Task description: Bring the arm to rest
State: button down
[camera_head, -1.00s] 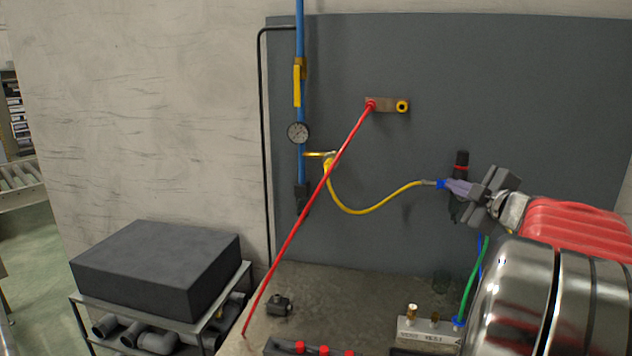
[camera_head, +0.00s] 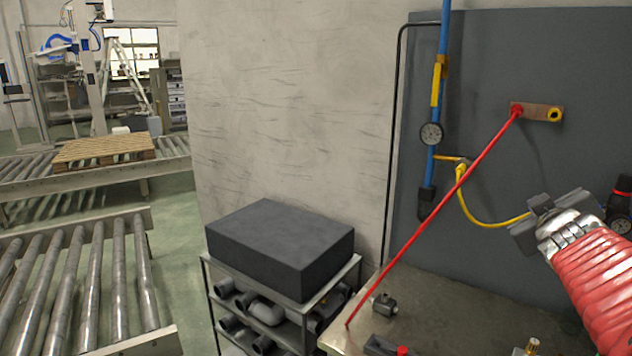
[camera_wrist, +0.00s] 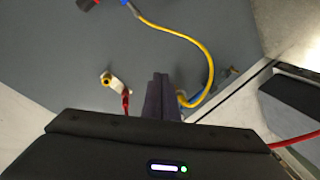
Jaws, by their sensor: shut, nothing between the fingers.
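My gripper (camera_head: 530,220) is at the right of the head view, at the end of my red-sleeved arm, in front of the grey wall panel (camera_head: 470,60). In the wrist view its dark fingers (camera_wrist: 160,95) are together with nothing between them. A yellow hose (camera_head: 475,215) passes behind the gripper in the head view. In the wrist view the hose (camera_wrist: 195,42) curves beyond the fingers to a blue fitting at the top. A red lance (camera_head: 430,222) leans from the bench to a wall bracket (camera_head: 540,112), apart from my gripper.
A blue pipe with a gauge (camera_head: 431,134) runs down the panel. A black block (camera_head: 280,245) sits on a rack of grey pipe fittings left of the bench (camera_head: 450,300). Roller conveyors (camera_head: 80,280) and a wooden pallet (camera_head: 103,150) are at the left, with open green floor between.

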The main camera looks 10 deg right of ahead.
jog(key=s+a+f+g+y, duration=0.2)
jog(key=s+a+f, duration=0.3)
jog(key=a, duration=0.7)
jog(key=s+a+f+m+g+y, duration=0.1)
jog(key=s+a+f+g+y, duration=0.2)
jog(key=s+a+f, duration=0.3)
jog(key=s+a+f+g+y, duration=0.2)
jog(key=s+a+f+y, duration=0.2)
jog(key=a+f, duration=0.6)
jog(key=s+a, duration=0.2)
jog(key=a, duration=0.5)
jog(key=shift+s+a+f+m+g, duration=0.25)
jog(key=shift+a+f+m+g, duration=0.05)
jog(key=shift+a+f, duration=0.1)
jog(key=shift+d, duration=0.1)
